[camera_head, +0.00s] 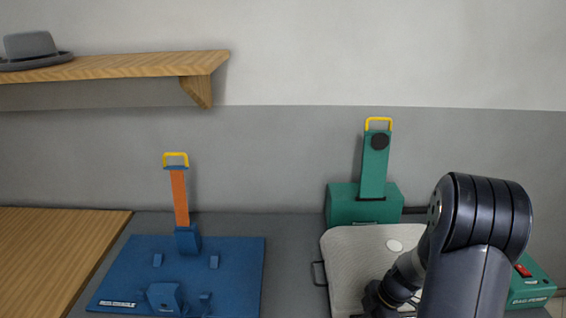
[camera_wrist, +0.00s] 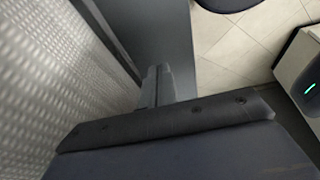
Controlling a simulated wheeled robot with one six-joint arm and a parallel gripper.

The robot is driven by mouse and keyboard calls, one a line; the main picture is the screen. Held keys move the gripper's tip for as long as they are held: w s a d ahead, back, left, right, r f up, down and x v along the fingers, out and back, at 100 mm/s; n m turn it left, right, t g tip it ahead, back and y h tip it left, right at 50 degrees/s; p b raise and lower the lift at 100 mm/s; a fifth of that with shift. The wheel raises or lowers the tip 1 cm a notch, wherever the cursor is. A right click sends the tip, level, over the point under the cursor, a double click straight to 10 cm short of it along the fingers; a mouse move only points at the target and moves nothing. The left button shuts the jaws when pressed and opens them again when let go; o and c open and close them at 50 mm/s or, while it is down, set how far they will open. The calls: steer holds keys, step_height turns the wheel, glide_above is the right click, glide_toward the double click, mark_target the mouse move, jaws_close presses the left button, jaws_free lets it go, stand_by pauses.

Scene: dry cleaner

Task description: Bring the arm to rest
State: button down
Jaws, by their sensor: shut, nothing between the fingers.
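My arm, dark and jointed, stands at the lower right of the head view, bent over at its elbow. Its wrist end points down and left, in front of the pale padded board of the green press (camera_head: 350,255). The fingers are not clear in that view. In the wrist view my gripper (camera_wrist: 158,75) shows its two grey fingers together, shut with nothing between them. The pale dotted pad surface (camera_wrist: 60,80) lies to the left of the fingers, and a dark grey table edge (camera_wrist: 165,35) lies beyond them.
A blue press base (camera_head: 235,280) with an upright orange arm (camera_head: 180,198) stands left of the green press. A wooden counter (camera_head: 60,245) is at far left. A wooden shelf (camera_head: 120,67) holds a grey hat (camera_head: 32,48). Tiled floor (camera_wrist: 235,45) shows beyond the table edge.

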steer(key=a, duration=0.7)
steer(key=shift+a+f, duration=0.15)
steer(key=shift+a, duration=0.1)
steer(key=v, duration=0.2)
steer(key=shift+a+r+b, duration=0.15)
steer(key=shift+r+b, duration=0.25)
steer(key=shift+r, duration=0.55)
